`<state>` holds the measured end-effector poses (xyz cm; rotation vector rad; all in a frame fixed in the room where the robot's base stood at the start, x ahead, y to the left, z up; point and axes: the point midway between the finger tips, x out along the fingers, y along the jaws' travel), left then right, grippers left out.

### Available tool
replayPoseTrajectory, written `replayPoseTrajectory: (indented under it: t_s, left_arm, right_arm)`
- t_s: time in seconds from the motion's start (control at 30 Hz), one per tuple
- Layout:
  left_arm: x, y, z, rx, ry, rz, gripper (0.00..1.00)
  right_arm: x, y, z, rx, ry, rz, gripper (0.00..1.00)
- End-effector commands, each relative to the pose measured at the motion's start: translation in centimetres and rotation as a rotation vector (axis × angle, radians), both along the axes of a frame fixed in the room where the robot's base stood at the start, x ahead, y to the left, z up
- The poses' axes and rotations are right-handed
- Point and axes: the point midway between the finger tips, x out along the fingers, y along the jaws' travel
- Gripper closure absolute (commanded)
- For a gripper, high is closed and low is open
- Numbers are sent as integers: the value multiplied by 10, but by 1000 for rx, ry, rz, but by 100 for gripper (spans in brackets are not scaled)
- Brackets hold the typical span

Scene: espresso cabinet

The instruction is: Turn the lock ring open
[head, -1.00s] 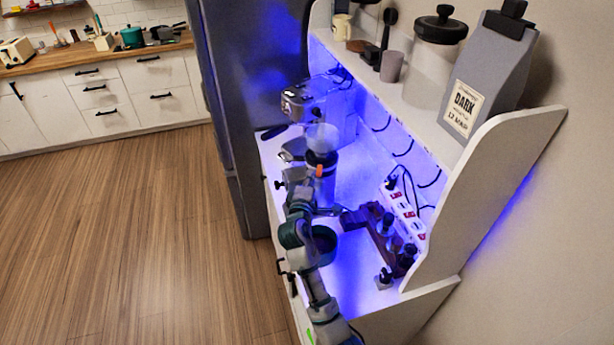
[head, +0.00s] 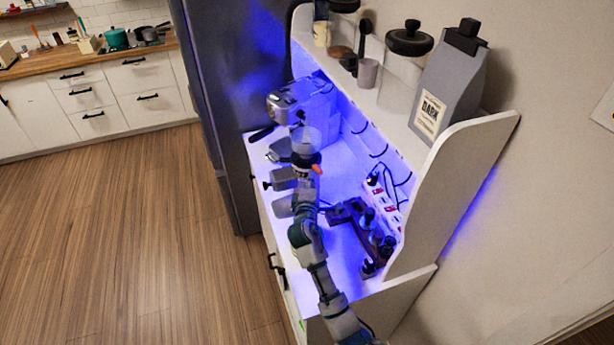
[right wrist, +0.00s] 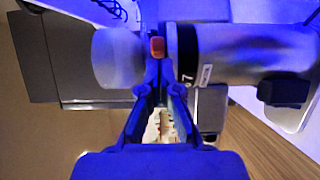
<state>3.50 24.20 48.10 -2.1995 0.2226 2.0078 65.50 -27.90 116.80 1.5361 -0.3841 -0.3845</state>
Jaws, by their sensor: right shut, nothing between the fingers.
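The coffee grinder stands on the lit counter, with a cloudy hopper (head: 305,140) on top and a dark lock ring (head: 301,160) under it. An orange tab (head: 317,169) sticks out to the right of the ring. In the right wrist view the grinder lies sideways: hopper (right wrist: 116,58) left, dark ring (right wrist: 187,55) right, orange tab (right wrist: 157,47) between them. My right gripper (head: 306,183) is at the grinder. Its fingertips (right wrist: 165,68) are shut and empty, close beside the tab; contact cannot be told. My left gripper is not in view.
The espresso machine (head: 290,100) stands behind the grinder. A dark tool stand (head: 355,222) and a power strip (head: 385,200) are to the right. A shelf above holds jars and a coffee bag (head: 448,80). The side panel (head: 455,190) bounds the right.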

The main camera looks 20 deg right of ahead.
Motion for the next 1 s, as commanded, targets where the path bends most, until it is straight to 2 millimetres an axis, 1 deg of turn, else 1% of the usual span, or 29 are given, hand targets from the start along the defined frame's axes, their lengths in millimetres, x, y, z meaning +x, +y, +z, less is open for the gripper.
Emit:
replayPoseTrajectory:
  t_s: [0.1, 0.4, 0.8, 1.0]
  left_arm:
    - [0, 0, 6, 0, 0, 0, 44]
    - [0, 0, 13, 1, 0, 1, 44]
    - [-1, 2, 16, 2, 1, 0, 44]
    - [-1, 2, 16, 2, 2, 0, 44]
  right_arm:
    - [-1, -6, 1, 0, 1, 0, 100]
    - [-2, -17, 1, -1, 0, -1, 100]
    - [-2, -29, 0, 1, 0, -6, 100]
    - [-2, -31, 0, 2, -1, -7, 100]
